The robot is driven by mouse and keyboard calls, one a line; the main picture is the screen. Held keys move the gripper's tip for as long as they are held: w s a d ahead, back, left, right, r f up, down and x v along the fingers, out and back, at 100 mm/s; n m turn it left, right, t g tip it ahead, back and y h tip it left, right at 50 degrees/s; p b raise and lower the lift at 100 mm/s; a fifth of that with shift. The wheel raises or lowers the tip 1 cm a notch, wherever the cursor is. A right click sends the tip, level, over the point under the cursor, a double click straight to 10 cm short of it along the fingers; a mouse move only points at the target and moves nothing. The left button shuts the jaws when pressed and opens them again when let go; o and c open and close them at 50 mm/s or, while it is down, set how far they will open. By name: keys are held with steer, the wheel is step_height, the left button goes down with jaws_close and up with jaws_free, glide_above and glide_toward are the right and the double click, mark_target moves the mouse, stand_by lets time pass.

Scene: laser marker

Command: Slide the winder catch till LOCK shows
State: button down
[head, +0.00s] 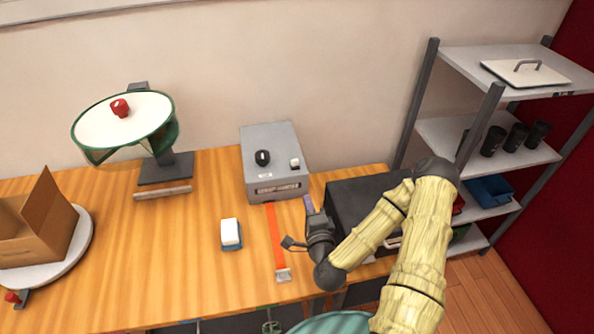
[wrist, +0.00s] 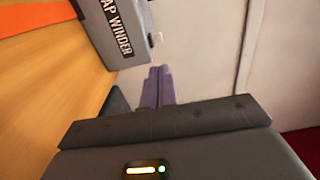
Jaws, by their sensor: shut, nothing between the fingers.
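The strap winder (head: 252,137) is a grey box at the back of the table. On its top are a black knob (head: 262,158) and a small white piece (head: 295,164); I cannot tell which is the catch, and no LOCK word is readable. An orange strap (head: 275,235) runs from its front to a metal end piece (head: 284,275). My gripper (head: 308,204) is shut and empty, just off the winder's front right corner. In the wrist view my purple fingers (wrist: 157,86) lie together below the winder (wrist: 112,30), whose label partly reads "AP WINDER".
A black box (head: 350,198) stands close right of my gripper, partly behind my arm. A white and blue block (head: 231,234) lies left of the strap. A round-topped stand (head: 125,120), a cardboard box (head: 40,235) and a shelf rack (head: 490,130) are farther off.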

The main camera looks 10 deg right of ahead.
mark_target(296, 163)
steer(key=w+p, duration=0.3)
steer(key=w, duration=1)
steer(key=shift+w+r+p, duration=0.1)
steer(key=shift+p, duration=0.2)
steer(key=shift+w, duration=0.45)
steer(key=shift+s, duration=0.1)
